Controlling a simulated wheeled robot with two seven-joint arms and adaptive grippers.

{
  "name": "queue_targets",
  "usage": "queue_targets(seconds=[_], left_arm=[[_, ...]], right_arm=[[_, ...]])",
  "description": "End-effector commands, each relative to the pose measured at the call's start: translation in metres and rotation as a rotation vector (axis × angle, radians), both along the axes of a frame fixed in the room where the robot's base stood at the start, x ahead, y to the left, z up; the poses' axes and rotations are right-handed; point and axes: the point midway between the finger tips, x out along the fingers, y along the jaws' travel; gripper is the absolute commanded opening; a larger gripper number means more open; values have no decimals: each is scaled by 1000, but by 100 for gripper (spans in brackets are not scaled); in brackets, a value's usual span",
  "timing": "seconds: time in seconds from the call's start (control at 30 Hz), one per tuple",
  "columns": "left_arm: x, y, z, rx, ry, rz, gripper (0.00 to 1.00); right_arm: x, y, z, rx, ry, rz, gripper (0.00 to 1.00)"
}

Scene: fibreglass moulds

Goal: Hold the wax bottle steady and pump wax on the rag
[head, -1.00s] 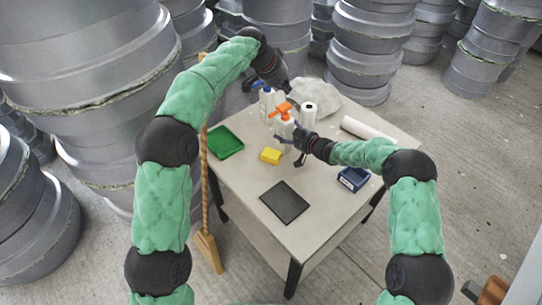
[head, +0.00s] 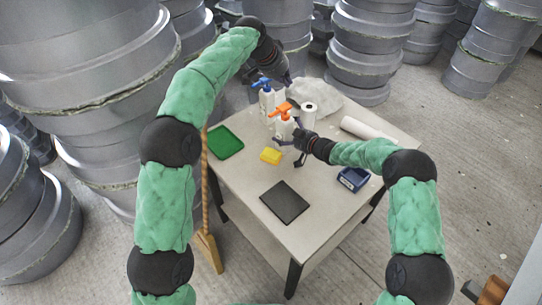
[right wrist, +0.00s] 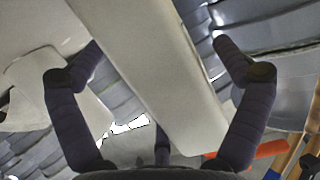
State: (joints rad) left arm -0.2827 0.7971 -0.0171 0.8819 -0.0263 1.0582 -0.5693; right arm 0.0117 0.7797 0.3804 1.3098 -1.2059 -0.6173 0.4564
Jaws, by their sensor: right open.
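A white bottle with a blue pump head (head: 267,100) and a white bottle with an orange head (head: 284,126) stand upright on the table; I cannot tell which holds the wax. A crumpled pale grey cloth (head: 338,92), perhaps the rag, lies at the back of the table. My left gripper (head: 287,80) is above and behind the blue-headed bottle, apart from it; its jaws are too dark to read. My right gripper (head: 288,151) is open beside the orange-headed bottle. In the right wrist view its fingers (right wrist: 158,62) are spread around a pale surface.
The table (head: 315,228) also bears a green tray (head: 225,142), yellow block (head: 271,156), dark square mat (head: 285,202), blue box (head: 353,179), upright white roll (head: 308,114) and lying white roll (head: 366,129). A broom (head: 207,245) leans at the left. Stacked grey moulds surround the table.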

Motion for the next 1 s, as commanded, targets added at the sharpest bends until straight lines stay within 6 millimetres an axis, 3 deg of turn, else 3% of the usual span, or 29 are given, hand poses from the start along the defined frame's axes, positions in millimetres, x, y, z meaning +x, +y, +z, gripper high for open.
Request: queue_targets(seconds=[0.27, 0.7, 1.0], left_arm=[[0, 0, 0, 0, 0, 0, 0], [0, 0, 0, 0, 0, 0, 0], [0, 0, 0, 0, 0, 0, 0]], right_arm=[[-7, -9, 5, 1, 0, -1, 99], [-60, -62, 27, 0, 0, -2, 99], [-80, -80, 35, 0, 0, -1, 99]])
